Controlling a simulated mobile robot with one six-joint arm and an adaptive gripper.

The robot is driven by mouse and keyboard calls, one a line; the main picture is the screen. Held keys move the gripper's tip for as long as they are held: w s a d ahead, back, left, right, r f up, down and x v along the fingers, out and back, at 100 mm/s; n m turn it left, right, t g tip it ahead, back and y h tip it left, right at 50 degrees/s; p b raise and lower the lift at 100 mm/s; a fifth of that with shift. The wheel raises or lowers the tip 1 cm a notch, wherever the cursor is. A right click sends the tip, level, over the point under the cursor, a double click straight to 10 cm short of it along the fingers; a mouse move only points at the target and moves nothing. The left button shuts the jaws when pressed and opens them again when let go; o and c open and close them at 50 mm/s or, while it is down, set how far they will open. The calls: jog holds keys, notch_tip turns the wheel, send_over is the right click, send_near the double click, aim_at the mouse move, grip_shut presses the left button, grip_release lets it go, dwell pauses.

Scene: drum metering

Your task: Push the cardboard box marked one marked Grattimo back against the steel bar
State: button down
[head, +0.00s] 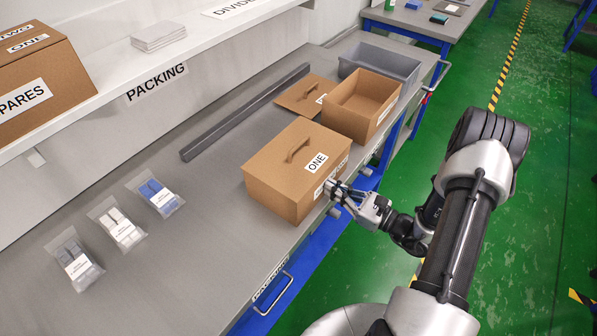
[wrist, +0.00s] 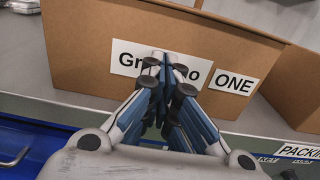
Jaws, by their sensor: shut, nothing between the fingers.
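The cardboard box marked ONE (head: 281,184) stands upright and closed near the front edge of the grey bench, with a handle on its lid. In the wrist view its front face (wrist: 78,75) carries a label partly hidden by my fingers, reading "Gr...o", and a label ONE. My gripper (head: 334,187) is shut and empty, its fingertips at the front face over the label; I cannot tell if they touch. The steel bar (head: 245,113) lies along the bench behind the box, with bare bench between them.
An open cardboard box (head: 362,105) stands right of the closed box, with a loose lid (head: 304,95) behind it and a grey tray (head: 380,63) beyond. Several bagged parts (head: 117,222) lie on the left. A white shelf (head: 150,62) overhangs the back.

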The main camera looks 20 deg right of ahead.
jog(key=shift+x, duration=2.55)
jog(key=shift+w, duration=0.1)
jog(key=shift+b+x, duration=0.45)
jog(key=shift+x, duration=1.95)
jog(key=shift+b+x, duration=0.45)
jog(key=shift+x, duration=2.05)
jog(key=shift+a, duration=0.1)
